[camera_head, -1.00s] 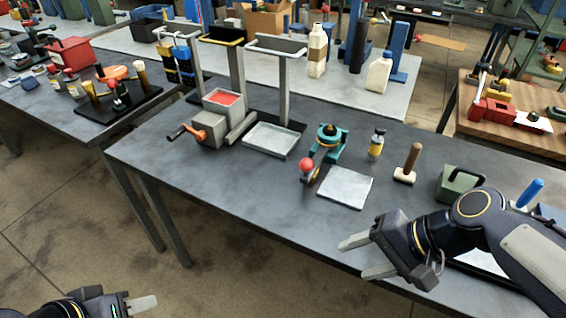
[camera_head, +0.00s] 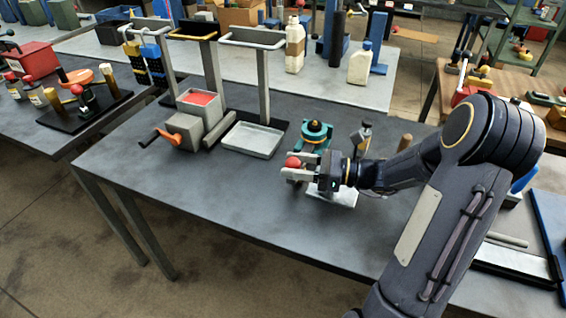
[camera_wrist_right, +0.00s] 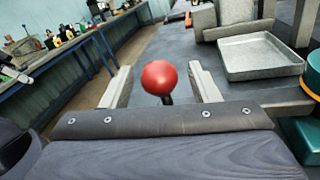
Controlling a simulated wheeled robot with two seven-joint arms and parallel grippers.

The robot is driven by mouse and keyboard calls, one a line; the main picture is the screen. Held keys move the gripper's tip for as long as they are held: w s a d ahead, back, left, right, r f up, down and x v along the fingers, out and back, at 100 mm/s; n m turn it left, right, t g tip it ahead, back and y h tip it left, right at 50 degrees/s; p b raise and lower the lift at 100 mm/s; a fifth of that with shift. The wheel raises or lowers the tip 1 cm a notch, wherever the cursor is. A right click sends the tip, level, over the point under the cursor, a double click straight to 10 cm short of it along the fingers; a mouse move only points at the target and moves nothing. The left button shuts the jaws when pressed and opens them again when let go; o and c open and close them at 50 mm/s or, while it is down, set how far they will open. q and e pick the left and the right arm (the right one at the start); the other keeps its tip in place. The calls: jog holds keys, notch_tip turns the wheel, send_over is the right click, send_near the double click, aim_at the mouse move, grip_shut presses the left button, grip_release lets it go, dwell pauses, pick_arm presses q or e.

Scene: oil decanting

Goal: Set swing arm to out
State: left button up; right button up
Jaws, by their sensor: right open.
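The swing arm's red ball knob (camera_head: 293,162) stands at the front left of a teal base (camera_head: 314,135) with a dark top and an orange band. In the right wrist view the knob (camera_wrist_right: 159,77) shows on a dark stem between the two light fingers. My right gripper (camera_head: 290,173) is open, with a finger on each side of the knob. In the wrist view a gap shows on both sides of it. The rest of the swing arm is mostly hidden by my gripper. My left gripper is out of view.
A shallow metal tray (camera_head: 252,140) and a grey box with an orange crank (camera_head: 167,136) stand left of the teal base. A light plate (camera_head: 345,195) lies under my gripper. The table's front left is clear.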

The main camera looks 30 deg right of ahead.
jog(key=shift+x, duration=1.3)
grip_shut()
